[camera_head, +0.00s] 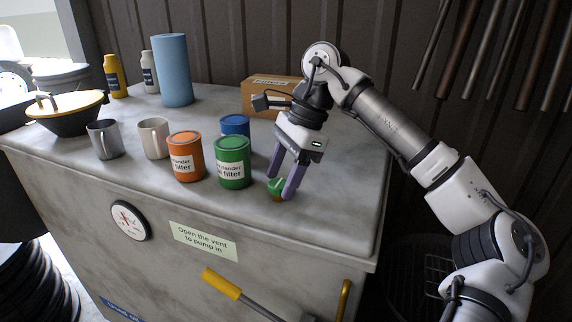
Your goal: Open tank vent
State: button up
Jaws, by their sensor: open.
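The tank (337,218) is a large grey metal box with a flat top. A small green vent cap (276,187) stands on its top near the right front, with a brownish base under it. My gripper (281,188) points down over the cap. Its two purple fingers are apart, one on each side of the cap. I cannot tell whether the fingers touch it. A label on the tank front (204,241) reads "Open the vent to pump in".
Green (233,162), orange (186,157) and blue (235,125) filter cans stand left of my gripper. A yellow-handled lever (221,284) is on the front.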

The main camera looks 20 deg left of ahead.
jog(key=v, duration=1.3)
jog(key=shift+r, duration=0.45)
jog(key=shift+f, duration=0.1)
